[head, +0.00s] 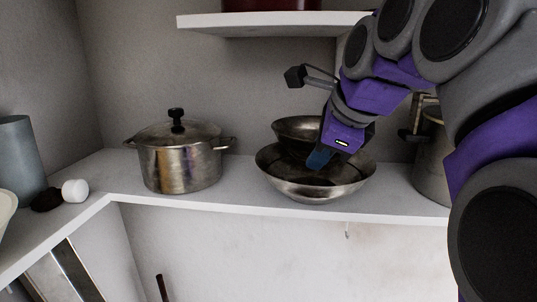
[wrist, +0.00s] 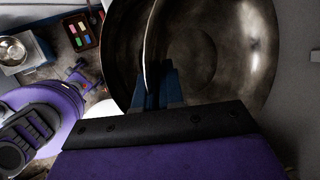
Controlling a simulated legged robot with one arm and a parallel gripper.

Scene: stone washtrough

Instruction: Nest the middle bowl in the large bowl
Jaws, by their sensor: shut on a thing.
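The large bowl (head: 312,190), wide and of worn silvery metal, stands on the white shelf in the head view. The middle bowl (head: 296,127), darker metal, shows above and behind its back part, and its lower part overlaps the large bowl's opening. My gripper (head: 318,160) reaches down from the right, shut on the middle bowl's near rim. In the wrist view, the blue fingers (wrist: 160,88) close on the rim of the middle bowl (wrist: 235,45). The large bowl (wrist: 120,45) lies partly hidden beneath it at left. I cannot tell whether the bowls touch.
A lidded metal pot (head: 180,165) stands left of the bowls with a gap. Another metal pot (head: 431,165) stands at right, partly behind my arm. A white upper shelf (head: 270,23) hangs above. A white cup-like thing (head: 75,190) and a grey-blue cylinder (head: 20,155) stand at far left.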

